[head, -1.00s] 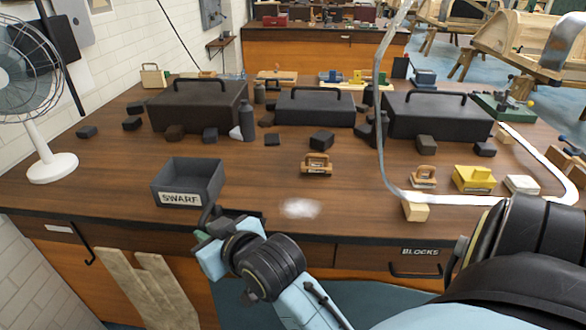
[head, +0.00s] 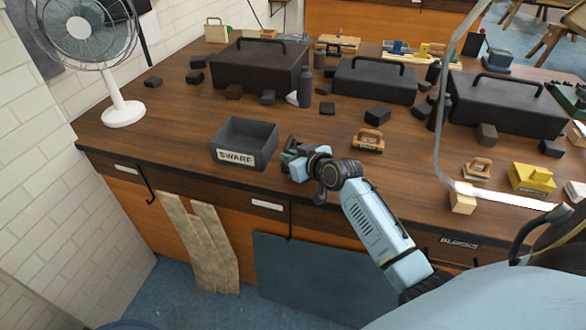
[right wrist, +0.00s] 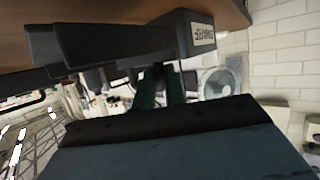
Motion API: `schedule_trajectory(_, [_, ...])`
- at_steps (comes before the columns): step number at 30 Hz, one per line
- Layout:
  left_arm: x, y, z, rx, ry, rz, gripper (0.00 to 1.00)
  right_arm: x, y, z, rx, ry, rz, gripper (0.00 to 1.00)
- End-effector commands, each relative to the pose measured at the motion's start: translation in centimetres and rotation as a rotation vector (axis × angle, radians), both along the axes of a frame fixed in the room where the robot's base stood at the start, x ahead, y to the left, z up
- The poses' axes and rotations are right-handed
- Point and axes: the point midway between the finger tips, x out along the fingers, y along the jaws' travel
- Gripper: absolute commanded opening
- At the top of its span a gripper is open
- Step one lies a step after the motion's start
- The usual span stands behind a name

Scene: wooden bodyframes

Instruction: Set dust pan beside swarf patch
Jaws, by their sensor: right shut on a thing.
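My right gripper (head: 291,156) is at the front edge of the bench, just right of the grey box labelled SWARF (head: 231,154). It is shut on a dark thing, which I take to be the dust pan (right wrist: 110,42). In the right wrist view the green fingers (right wrist: 160,88) meet this dark piece, with the SWARF label (right wrist: 203,34) behind it. In the head view the pan is mostly hidden by the gripper. The pale swarf patch does not show now; my wrist and forearm cover that part of the bench. My left gripper is not in view.
Black cases (head: 262,68) and small dark blocks stand further back. A wooden-handled tool (head: 368,141) and a light wood block (head: 462,200) lie to the right. A fan (head: 124,110) stands at the left.

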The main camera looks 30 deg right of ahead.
Motion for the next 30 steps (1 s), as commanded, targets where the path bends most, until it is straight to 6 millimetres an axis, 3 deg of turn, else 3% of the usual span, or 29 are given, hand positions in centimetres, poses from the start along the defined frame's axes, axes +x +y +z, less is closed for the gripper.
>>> schedule_trajectory(10, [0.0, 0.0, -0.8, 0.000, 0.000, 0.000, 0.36, 0.0, 0.0, -3.9, 0.000, 0.001, -0.001, 0.00])
schedule_trajectory(21, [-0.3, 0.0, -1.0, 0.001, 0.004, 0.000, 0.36, 0.0, 0.0, -4.3, -0.001, -0.002, -0.001, 0.00])
schedule_trajectory(22, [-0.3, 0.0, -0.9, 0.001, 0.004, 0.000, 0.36, 0.0, 0.0, -4.3, -0.001, 0.000, -0.001, 0.16])
schedule_trajectory(26, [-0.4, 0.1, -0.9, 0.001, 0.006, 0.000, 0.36, 0.0, 0.0, -4.3, -0.001, 0.000, -0.001, 0.33])
schedule_trajectory(30, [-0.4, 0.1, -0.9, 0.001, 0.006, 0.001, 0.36, 0.0, 0.0, -4.2, 0.000, 0.000, -0.001, 0.34])
